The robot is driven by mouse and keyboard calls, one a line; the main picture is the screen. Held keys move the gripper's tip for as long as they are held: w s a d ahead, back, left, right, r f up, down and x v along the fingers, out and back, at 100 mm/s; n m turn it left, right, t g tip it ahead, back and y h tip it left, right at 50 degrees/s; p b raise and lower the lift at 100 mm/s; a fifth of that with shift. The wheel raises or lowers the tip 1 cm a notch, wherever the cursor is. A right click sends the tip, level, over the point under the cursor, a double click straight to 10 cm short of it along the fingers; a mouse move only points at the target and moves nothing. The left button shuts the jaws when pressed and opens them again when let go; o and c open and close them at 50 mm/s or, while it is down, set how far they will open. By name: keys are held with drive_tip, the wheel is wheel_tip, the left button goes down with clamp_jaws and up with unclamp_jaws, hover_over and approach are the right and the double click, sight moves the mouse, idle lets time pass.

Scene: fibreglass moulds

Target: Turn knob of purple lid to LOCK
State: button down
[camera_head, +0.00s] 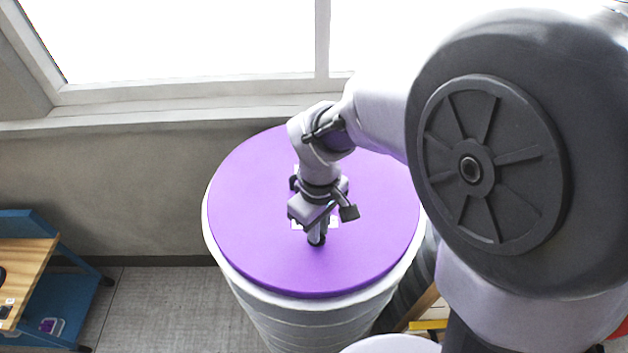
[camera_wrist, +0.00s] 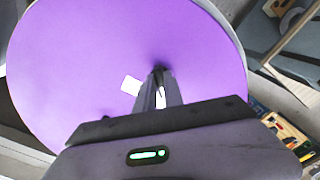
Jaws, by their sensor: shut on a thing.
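The purple lid (camera_head: 255,230) lies flat on top of a round grey-white container (camera_head: 300,315) below the window. It also fills much of the wrist view (camera_wrist: 80,60). My gripper (camera_head: 317,238) points down at the middle of the lid, its fingers shut on the dark knob (camera_head: 317,242). In the wrist view my gripper (camera_wrist: 160,80) reaches the lid at the same small dark knob (camera_wrist: 158,69). A white label (camera_wrist: 130,85) shows on the lid beside the fingers. Its lettering cannot be read, and the knob's pointing direction is mostly hidden by the fingers.
A window (camera_head: 190,40) and its sill run along the wall behind the container. A blue bench with a wooden top (camera_head: 25,265) stands at the left. Bare floor (camera_head: 165,305) lies between it and the container. Another round white rim (camera_head: 390,345) is at the bottom.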

drive_tip(key=shift+n, duration=0.3)
drive_tip(key=c, duration=1.4)
unclamp_jaws()
drive_tip(key=shift+c, duration=0.2)
wheel_tip(320, 180, up, 18)
drive_tip(key=p, duration=0.2)
drive_tip(key=shift+f, duration=0.25)
